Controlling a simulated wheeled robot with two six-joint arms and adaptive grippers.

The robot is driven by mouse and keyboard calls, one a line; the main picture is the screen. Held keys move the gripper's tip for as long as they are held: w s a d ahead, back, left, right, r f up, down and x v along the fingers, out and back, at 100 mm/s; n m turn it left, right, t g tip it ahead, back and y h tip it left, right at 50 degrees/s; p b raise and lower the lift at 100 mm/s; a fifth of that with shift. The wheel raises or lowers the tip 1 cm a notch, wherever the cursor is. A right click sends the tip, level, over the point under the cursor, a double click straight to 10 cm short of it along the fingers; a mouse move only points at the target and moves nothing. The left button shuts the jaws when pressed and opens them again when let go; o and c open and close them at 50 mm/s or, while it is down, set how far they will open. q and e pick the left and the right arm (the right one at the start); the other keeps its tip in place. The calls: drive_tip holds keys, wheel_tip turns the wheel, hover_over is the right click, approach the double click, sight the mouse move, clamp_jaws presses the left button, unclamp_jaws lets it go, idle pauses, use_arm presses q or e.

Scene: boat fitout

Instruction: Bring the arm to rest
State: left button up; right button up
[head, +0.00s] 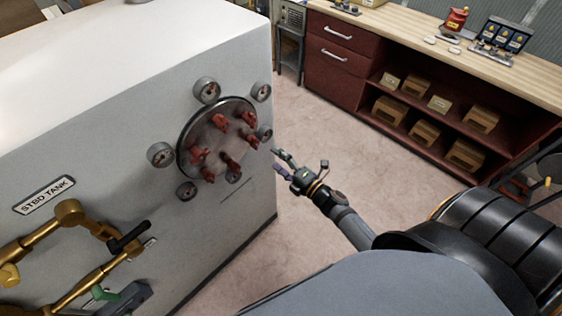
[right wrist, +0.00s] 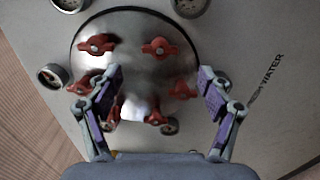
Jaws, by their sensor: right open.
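My right gripper (head: 300,162) is open and empty in the head view, to the right of a round metal plate (head: 217,133) on the side of a white tank. In the right wrist view the two fingers of my right gripper (right wrist: 160,92) stand apart in front of that plate (right wrist: 140,65). Red wing-shaped handles (right wrist: 158,47) sit on the plate, and some lower ones are partly covered by the fingers. No gap or contact between fingers and handles can be judged for certain. My left gripper is not in view.
Several round gauges (head: 207,90) surround the plate. Brass pipes (head: 70,212) with a black lever stick out at lower left. A dark red cabinet and bench (head: 340,60) with boxes stands at the back right. The floor (head: 330,125) between is clear.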

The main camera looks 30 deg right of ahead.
drive_tip(key=shift+v, duration=0.85)
drive_tip(key=s+d+f+m+g+h, duration=0.2)
drive_tip(key=s+d+f+m, duration=0.15)
drive_tip(key=f, duration=0.55)
drive_tip(key=s+d+f+m+g+h+b, duration=0.1)
drive_tip(key=s+d+f+m+g+h, duration=0.3)
drive_tip(key=f, duration=0.6)
drive_tip(key=s+d+f+m+g, duration=0.1)
drive_tip(key=s+f+m, duration=0.3)
drive_tip(key=f, duration=0.5)
drive_tip(key=s+a+f+m+g, duration=0.1)
drive_tip(key=s+f+m+g, duration=0.3)
drive_tip(key=s+f, duration=0.4)
drive_tip(key=s+a+f+m+g+h+b, duration=0.1)
drive_tip(key=s+f+m+g, duration=0.3)
drive_tip(key=s+f, duration=0.5)
drive_tip(key=s+m, duration=0.2)
drive_tip(key=s, duration=0.7)
drive_tip(key=shift+f+m+g, duration=0.2)
drive_tip(key=shift+m+g, duration=0.15)
drive_tip(key=shift+g, duration=0.05)
drive_tip(key=shift+w, duration=0.1)
